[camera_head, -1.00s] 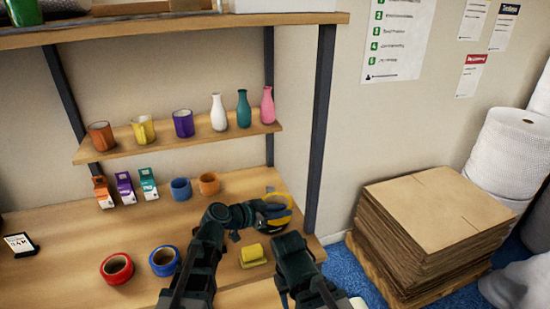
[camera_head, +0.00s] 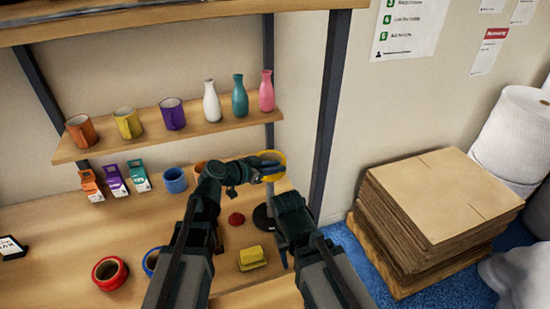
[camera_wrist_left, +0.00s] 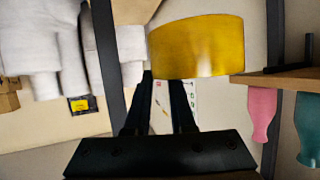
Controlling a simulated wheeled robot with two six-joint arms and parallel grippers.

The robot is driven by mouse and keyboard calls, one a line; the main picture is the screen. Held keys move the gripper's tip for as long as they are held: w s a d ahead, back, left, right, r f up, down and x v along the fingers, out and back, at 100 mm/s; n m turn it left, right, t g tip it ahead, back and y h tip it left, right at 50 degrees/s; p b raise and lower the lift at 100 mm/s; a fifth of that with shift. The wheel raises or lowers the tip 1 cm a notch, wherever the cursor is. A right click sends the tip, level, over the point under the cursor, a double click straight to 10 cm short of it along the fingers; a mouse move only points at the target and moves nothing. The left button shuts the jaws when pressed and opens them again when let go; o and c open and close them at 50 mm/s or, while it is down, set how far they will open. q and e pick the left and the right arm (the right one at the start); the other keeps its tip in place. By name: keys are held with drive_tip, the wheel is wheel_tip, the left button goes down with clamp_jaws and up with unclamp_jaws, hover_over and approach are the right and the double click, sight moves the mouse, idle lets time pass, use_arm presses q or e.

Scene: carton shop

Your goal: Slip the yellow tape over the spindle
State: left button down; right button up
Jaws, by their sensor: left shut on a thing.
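The yellow tape (camera_head: 280,171) is a ring held up in the air near the shelf post at the table's back right. My left gripper (camera_head: 268,168) is shut on it. In the left wrist view the tape (camera_wrist_left: 197,47) is a broad yellow band at the ends of my fingers (camera_wrist_left: 165,95). A dark round base (camera_head: 262,219), apparently the spindle's, stands on the table below and in front of the tape. My right gripper (camera_head: 292,217) covers part of it, and no post can be made out. The right gripper's fingers cannot be made out.
Red tape (camera_head: 110,273) and blue tape (camera_head: 150,262) lie at the left. A yellow block (camera_head: 251,257) and a small red thing (camera_head: 236,219) are near my arms. Mugs and bottles line the shelf (camera_head: 195,131). Stacked cardboard (camera_head: 430,215) stands right of the table.

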idle(0.3)
use_arm(q)
wheel_tip(320, 180, down, 22)
drive_tip(key=b, duration=2.2)
drive_tip(key=shift+f+b, duration=0.25)
drive_tip(key=shift+b, duration=0.1)
drive_tip(key=c, duration=0.7)
unclamp_jaws()
drive_tip(key=shift+r, duration=0.15)
